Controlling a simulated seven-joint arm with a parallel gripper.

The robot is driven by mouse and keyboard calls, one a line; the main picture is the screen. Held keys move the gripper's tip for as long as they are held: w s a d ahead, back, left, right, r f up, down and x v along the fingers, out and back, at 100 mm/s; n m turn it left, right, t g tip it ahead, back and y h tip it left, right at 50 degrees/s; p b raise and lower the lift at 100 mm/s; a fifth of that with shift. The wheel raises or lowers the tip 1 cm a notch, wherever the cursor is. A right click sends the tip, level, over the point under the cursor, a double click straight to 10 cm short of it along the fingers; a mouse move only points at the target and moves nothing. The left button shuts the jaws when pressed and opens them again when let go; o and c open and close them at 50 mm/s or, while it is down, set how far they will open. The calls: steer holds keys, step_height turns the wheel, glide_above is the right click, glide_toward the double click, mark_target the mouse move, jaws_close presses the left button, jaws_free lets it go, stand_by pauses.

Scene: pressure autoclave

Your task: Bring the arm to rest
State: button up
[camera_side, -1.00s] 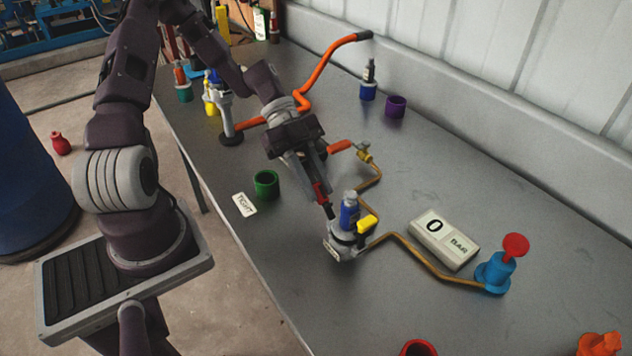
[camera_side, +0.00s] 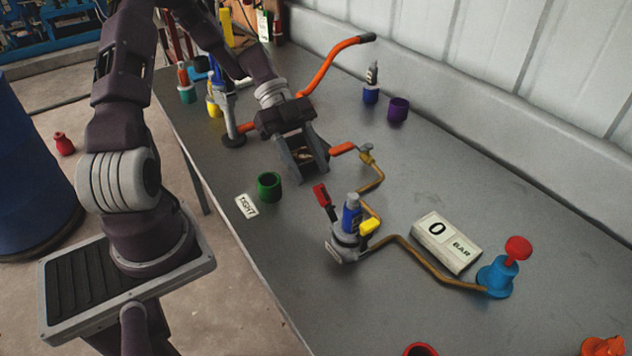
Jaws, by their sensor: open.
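My gripper (camera_side: 308,172) is open and empty above the table, left of the orange-handled valve. It is apart from the small autoclave (camera_side: 345,245), a grey-white base on the table. A blue bottle (camera_side: 352,215) stands upright in the autoclave. A red-ended lever (camera_side: 323,196) sticks up at its left side, and a yellow knob (camera_side: 370,227) is at its right.
A green cup (camera_side: 269,185) and a "TIGHT" label (camera_side: 246,206) lie near the front edge. A display (camera_side: 445,242) reads 0 BAR. A blue pump with a red knob (camera_side: 518,248) stands right. Orange pipe (camera_side: 335,62) rises behind my gripper.

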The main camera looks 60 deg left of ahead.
steer(key=s+d+r+n+t+y, duration=0.2)
steer(key=s+d+r+n+y, duration=0.1)
steer(key=s+r+n+y, duration=0.2)
steer(key=s+d+r+n+t+y, duration=0.3)
steer(key=s+r+n+y, duration=0.2)
steer(key=s+r+n, duration=0.5)
steer(key=r+n, duration=0.1)
steer(key=n, duration=0.2)
steer(key=shift+s+d+r+t, duration=0.2)
steer(key=shift+t, duration=0.1)
stand_by(1.0)
